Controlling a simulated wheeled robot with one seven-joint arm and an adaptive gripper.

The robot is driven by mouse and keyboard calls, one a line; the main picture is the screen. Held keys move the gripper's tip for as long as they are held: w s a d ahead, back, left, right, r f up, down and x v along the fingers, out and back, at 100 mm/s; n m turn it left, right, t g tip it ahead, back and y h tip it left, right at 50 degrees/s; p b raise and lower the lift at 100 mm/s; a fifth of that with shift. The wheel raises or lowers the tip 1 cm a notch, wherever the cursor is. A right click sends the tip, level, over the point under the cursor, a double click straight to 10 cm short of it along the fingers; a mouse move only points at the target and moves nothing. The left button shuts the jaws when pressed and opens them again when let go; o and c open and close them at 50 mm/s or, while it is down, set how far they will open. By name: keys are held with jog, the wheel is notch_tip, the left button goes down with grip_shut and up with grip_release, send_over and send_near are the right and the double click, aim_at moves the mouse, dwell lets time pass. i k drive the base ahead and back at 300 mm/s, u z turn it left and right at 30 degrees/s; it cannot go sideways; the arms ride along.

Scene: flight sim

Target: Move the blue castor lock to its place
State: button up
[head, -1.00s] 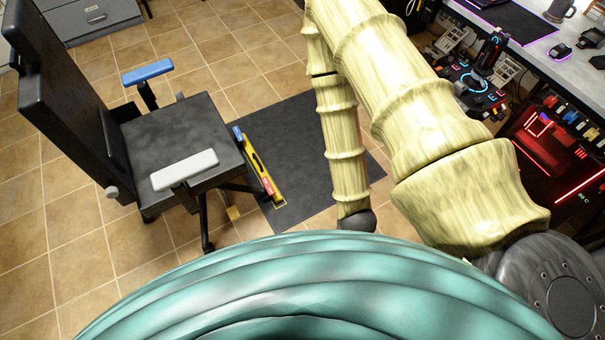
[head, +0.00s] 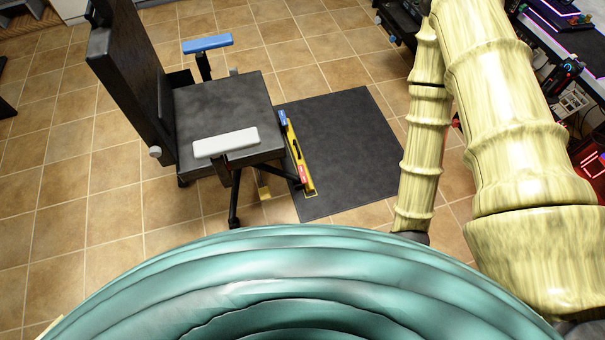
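A small blue piece (head: 282,117) sits at the upper end of a yellow bar (head: 295,150) beside the chair. It may be the blue castor lock, but it is too small to be sure. A small red piece (head: 303,174) is near the bar's lower end. The bar lies along the left part of a dark floor mat (head: 350,140). My gripper is not in view; only my arm links show at right.
A black office chair (head: 222,108) with a blue armrest (head: 207,43) and a white armrest (head: 226,142) stands left of the mat. Its castors are mostly hidden. A desk (head: 570,45) with lit gear is at the right edge. Tiled floor (head: 70,170) is clear at left.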

aim_at(282, 115)
jog(key=z, duration=0.95)
jog(key=i, duration=1.25)
jog(key=u, duration=2.55)
